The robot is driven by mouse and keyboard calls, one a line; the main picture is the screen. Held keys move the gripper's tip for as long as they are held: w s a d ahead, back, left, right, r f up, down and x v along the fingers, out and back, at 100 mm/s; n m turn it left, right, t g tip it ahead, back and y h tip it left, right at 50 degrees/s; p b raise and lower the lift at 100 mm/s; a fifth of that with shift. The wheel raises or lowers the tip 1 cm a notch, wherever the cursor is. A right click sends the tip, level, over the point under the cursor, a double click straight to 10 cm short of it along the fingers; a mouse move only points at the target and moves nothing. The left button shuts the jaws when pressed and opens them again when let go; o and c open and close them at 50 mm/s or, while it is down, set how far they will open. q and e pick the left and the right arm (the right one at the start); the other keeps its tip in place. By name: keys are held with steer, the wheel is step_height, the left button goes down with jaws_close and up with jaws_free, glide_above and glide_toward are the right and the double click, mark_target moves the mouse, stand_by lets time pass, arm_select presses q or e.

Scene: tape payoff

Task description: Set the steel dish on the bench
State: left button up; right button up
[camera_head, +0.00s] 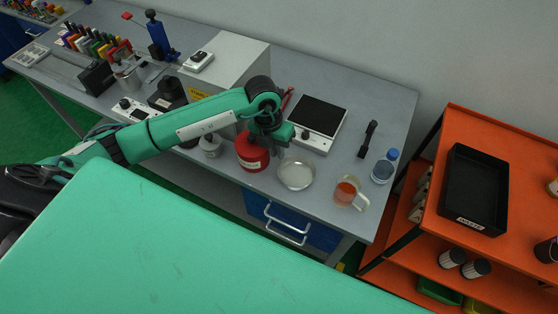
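A round, shallow steel dish (297,174) shows near the front edge of the grey bench (335,205), between a red canister and a glass beaker. My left arm reaches in from the left across the bench. My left gripper (282,153) points down at the dish's far left rim. Its fingertips are small and dark here, so I cannot tell whether they are closed on the rim or apart from it. I also cannot tell whether the dish rests on the bench or hangs just above it. My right gripper is out of view.
A red canister (251,153) stands close left of the dish. A beaker of orange liquid (346,191) stands to its right, with a blue-capped bottle (384,168) beyond. A black-topped hotplate (318,117) sits behind. An orange cart (526,160) holds a black tray (474,228).

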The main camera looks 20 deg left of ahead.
arm_select(q)
step_height(320, 180, up, 7)
steer(key=a+b, duration=0.1)
steer(key=shift+b, duration=0.35)
steer(key=shift+f, duration=0.1)
